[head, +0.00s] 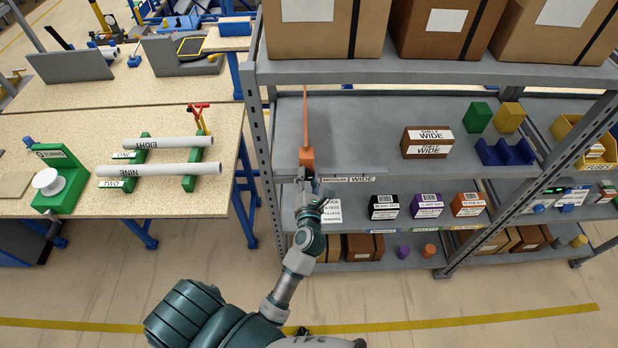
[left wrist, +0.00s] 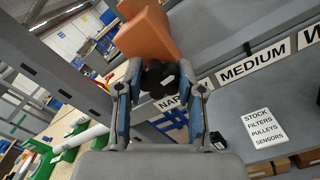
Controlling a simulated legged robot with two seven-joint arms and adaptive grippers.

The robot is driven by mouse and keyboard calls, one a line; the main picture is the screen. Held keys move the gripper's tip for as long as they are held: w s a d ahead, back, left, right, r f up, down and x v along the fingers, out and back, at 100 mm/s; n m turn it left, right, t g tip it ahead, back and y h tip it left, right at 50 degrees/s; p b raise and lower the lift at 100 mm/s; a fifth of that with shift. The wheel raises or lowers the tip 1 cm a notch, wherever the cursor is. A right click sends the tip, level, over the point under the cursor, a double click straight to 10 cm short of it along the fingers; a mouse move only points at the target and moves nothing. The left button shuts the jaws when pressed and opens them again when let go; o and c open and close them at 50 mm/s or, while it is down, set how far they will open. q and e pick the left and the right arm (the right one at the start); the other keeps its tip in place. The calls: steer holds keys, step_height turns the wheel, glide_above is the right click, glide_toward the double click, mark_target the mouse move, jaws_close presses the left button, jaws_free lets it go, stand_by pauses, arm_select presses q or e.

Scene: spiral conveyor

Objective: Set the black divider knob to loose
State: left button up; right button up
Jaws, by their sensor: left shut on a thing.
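An orange divider (head: 305,122) stands on the grey middle shelf, its thin plate running back and its thick orange block (head: 307,158) at the front edge. In the left wrist view the orange block (left wrist: 147,32) fills the top. The black divider knob (left wrist: 157,79) sits just in front of it. My left gripper (head: 308,182) is at the shelf's front edge. Its fingers (left wrist: 158,88) are shut around the black knob, one on each side. The knob is hidden by the gripper in the head view, and its setting cannot be read. My right gripper is not in view.
The shelf edge carries width labels, MEDIUM (left wrist: 252,65) among them. A grey rack post (head: 262,150) stands close left of my gripper. A brown SHELF WIDE box (head: 427,135) stands farther right. Labelled boxes (head: 384,205) fill the lower shelf. A workbench (head: 70,205) is at left.

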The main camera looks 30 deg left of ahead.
arm_select(q)
steer(key=n, duration=0.4)
steer(key=shift+a+r+n+b, duration=0.1)
steer(key=shift+n+b, duration=0.2)
steer(key=n+b, duration=0.1)
steer(key=n, duration=0.2)
steer(key=shift+n, duration=0.4)
steer(key=n+b, duration=0.1)
steer(key=n, duration=0.2)
steer(key=shift+s+n, duration=0.1)
steer(key=shift+n, duration=0.2)
steer(key=shift+a+n+b, duration=0.1)
steer(key=shift+n+b, duration=1.3)
steer(key=shift+n, duration=0.8)
steer(key=o, duration=1.1)
steer(key=shift+o, duration=0.2)
steer(key=shift+w+a+f, duration=0.1)
steer(key=shift+w+f, duration=0.1)
steer(key=shift+f, duration=0.05)
